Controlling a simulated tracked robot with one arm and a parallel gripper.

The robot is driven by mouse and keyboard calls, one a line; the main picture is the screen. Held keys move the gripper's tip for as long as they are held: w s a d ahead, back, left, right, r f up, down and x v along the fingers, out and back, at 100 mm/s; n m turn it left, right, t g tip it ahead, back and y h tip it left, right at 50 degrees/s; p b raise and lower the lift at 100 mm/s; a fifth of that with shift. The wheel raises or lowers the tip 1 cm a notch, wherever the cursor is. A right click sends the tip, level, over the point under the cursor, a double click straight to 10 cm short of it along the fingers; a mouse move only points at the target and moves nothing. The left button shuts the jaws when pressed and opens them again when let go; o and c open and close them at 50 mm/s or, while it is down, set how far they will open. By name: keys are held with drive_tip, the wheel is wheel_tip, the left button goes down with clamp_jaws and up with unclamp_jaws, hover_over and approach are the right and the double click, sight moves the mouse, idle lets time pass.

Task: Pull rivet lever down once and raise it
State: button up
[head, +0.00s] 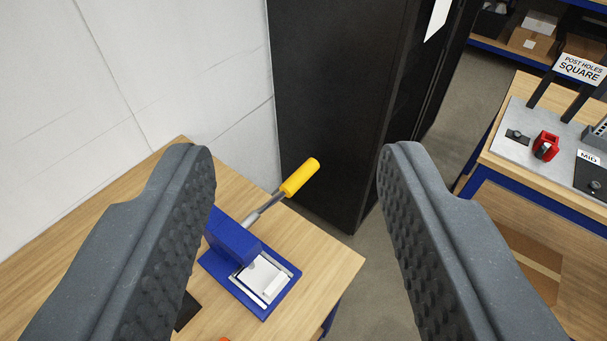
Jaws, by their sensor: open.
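The rivet press (235,248) is blue and stands on a wooden table, partly hidden behind my left finger. Its lever (266,210) is a grey metal rod with a yellow handle (300,178), angled up and to the right. A white and grey piece (262,278) sits on the press's blue base. My gripper (292,160) is open, with its two dark ribbed fingers wide apart. The yellow handle shows in the gap between the fingers, nearer the left one. Nothing is held, and the handle appears beyond the fingertips, not touched.
The wooden table (330,262) ends just right of the press. A tall black cabinet (330,90) stands behind it, and a white wall (140,70) is at left. At right, another bench (500,150) holds a red part (546,146) and signs. Grey floor lies between.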

drive_tip(key=w+a+f+m+t+y+p, duration=0.1)
drive_tip(key=w+a+f+p, duration=0.15)
drive_tip(key=w+a, duration=0.5)
drive_tip(key=w+a+f+m+t+y+p, duration=0.1)
drive_tip(key=w+a+f+y, duration=0.3)
drive_tip(key=w, duration=0.6)
drive_tip(key=m+g+h+p, duration=0.3)
drive_tip(key=m+h+p, duration=0.35)
drive_tip(key=h, duration=0.95)
approach(299, 179)
drive_tip(key=shift+m, duration=0.75)
drive_tip(key=x, duration=0.6)
drive_tip(key=f+x, duration=0.1)
drive_tip(key=x, duration=0.2)
drive_tip(key=shift+w+a, duration=0.1)
drive_tip(key=shift+w, duration=0.35)
drive_tip(key=shift+w+d+f, duration=0.15)
drive_tip(key=shift+w+d, duration=0.25)
drive_tip(key=shift+w, duration=0.1)
clamp_jaws()
